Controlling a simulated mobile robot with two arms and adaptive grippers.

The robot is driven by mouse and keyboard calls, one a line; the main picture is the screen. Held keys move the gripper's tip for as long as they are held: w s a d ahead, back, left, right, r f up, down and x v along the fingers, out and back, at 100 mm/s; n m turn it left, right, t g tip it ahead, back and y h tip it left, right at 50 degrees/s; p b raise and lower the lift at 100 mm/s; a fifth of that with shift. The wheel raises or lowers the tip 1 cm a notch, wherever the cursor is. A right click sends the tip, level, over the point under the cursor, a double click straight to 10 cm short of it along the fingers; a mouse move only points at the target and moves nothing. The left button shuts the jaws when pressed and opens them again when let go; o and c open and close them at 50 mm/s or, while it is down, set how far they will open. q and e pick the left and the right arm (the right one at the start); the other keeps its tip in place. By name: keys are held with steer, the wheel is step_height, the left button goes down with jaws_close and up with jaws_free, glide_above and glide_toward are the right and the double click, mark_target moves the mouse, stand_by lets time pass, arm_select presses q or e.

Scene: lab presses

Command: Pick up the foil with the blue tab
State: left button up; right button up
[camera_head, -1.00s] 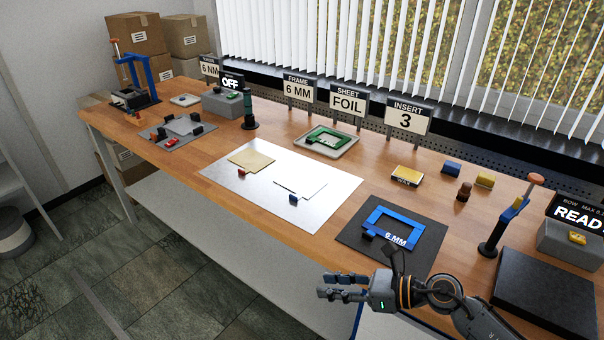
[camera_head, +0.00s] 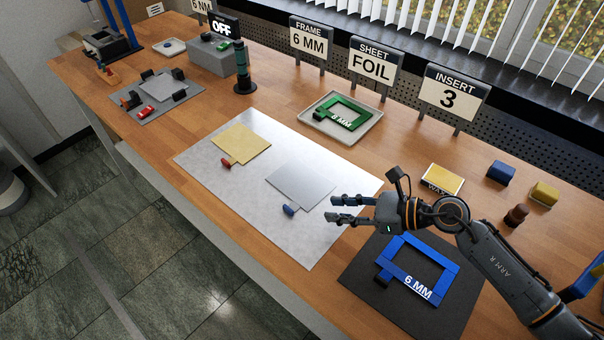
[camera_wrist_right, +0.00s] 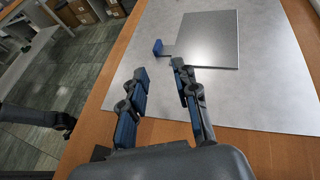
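The foil (camera_head: 302,183) is a silver square sheet lying flat on the pale mat (camera_head: 225,185), with a blue tab (camera_head: 289,210) at its near left corner. In the right wrist view the foil (camera_wrist_right: 210,38) and its blue tab (camera_wrist_right: 158,47) lie just beyond the fingertips. My right gripper (camera_head: 334,208) is open and empty, to the right of the tab and apart from it in the head view. In the right wrist view the tab shows ahead of the gap between the fingers (camera_wrist_right: 159,70). A dark part at that view's left edge looks like my left gripper (camera_wrist_right: 40,117); its fingers are unclear.
A gold sheet (camera_head: 242,143) with a red tab shares the mat. A blue 6 MM frame (camera_head: 440,268) lies on a black mat below my right arm. A green frame (camera_head: 345,112) sits in a tray behind. A WAX block (camera_head: 443,178) stands at right.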

steer(key=p, duration=0.1)
glide_toward(290, 209)
steer(key=x, duration=0.3)
steer(key=shift+w+a, duration=0.3)
steer(key=shift+w, duration=0.1)
steer(key=shift+w+a+f, duration=0.2)
steer(key=shift+a, duration=0.1)
steer(key=shift+a+p, duration=0.15)
steer(key=shift+p, duration=0.15)
steer(key=shift+w+a+f, duration=0.1)
steer(key=shift+w+a, duration=0.05)
steer(key=shift+a, duration=0.05)
steer(key=p+x, duration=0.2)
steer(key=x, duration=0.2)
steer(key=shift+a, duration=0.4)
arm_select(q)
steer(key=shift+w+r, duration=0.2)
steer(key=shift+r, duration=1.75)
arm_select(e)
jaws_close()
